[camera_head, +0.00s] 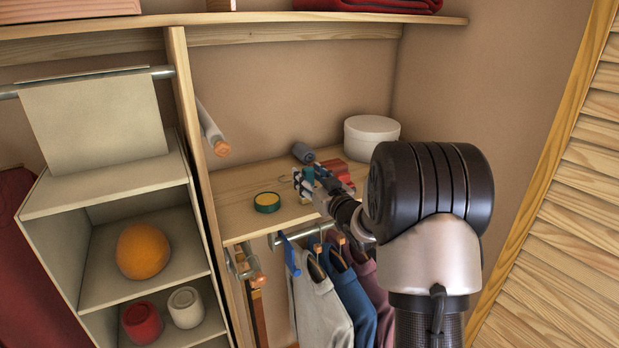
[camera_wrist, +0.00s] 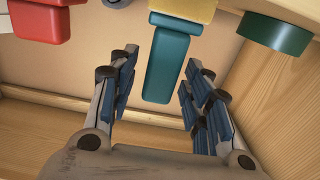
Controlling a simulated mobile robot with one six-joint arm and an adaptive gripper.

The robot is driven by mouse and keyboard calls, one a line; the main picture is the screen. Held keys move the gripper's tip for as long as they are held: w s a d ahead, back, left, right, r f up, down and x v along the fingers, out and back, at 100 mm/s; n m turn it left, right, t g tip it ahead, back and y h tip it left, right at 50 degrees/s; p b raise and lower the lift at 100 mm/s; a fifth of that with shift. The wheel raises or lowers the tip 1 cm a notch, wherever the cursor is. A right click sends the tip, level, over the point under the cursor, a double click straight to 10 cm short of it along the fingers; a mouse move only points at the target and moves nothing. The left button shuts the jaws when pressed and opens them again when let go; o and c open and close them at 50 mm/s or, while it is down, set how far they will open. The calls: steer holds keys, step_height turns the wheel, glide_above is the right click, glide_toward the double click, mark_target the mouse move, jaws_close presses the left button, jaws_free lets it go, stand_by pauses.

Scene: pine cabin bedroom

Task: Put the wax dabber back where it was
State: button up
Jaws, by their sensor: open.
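The wax dabber, which I take to be the teal-handled piece with a yellow end (camera_wrist: 168,62), shows at the top middle of the wrist view. Its teal part lies between my gripper's (camera_wrist: 157,76) two spread fingers, with visible gaps on both sides. In the head view a small teal patch of it (camera_head: 308,173) shows by the fingertips. My gripper (camera_head: 312,186) is open there, low over the wooden shelf (camera_head: 240,187). My arm and fingers hide part of that area. A green tin with a yellow top (camera_head: 267,202) sits left of my gripper; its green side shows in the wrist view (camera_wrist: 277,33).
A grey cylinder (camera_head: 303,152) and red objects (camera_head: 335,168) lie close behind my gripper. A round white box (camera_head: 371,135) stands at the back right. Clothes (camera_head: 322,300) hang below the shelf. An upright divider (camera_head: 196,140) bounds the left; the shelf's back left is bare.

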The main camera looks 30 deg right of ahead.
steer(key=shift+s+r, duration=0.1)
steer(key=shift+r, duration=0.05)
steer(key=s, duration=1.2)
steer(key=s+a+f+g, duration=0.1)
steer(key=s+a+g, duration=0.5)
steer(key=s, duration=1)
steer(key=s+a+f+g, duration=0.1)
steer(key=s+a+g, duration=0.6)
steer(key=s+a, duration=0.6)
steer(key=s, duration=0.3)
steer(key=shift+a+f+h, duration=0.3)
steer(key=shift+f, duration=0.1)
